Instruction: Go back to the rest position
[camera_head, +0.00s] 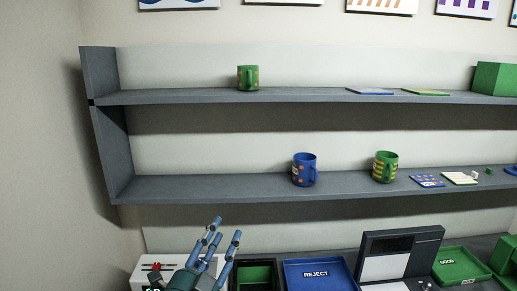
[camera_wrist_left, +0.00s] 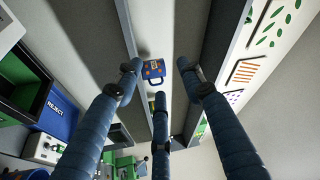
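My left gripper (camera_head: 222,232) shows at the bottom left of the head view, below the lower shelf and pointing up. Its blue fingers are spread and nothing is between them. In the left wrist view the fingers (camera_wrist_left: 158,80) are also apart and empty. A blue mug (camera_head: 304,170) stands upright on the lower shelf, up and right of the gripper and clear of it. It also shows beyond the fingertips in the left wrist view (camera_wrist_left: 153,69). A green mug with yellow marks (camera_head: 385,167) stands to its right. My right gripper is not in view.
A grey shelf unit has a lower shelf (camera_head: 230,188) and an upper shelf (camera_head: 180,96). A green mug (camera_head: 248,78) stands on the upper one. Below are a blue REJECT tray (camera_head: 318,274), a green GOOD tray (camera_head: 460,265) and a dark press-like device (camera_head: 400,243).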

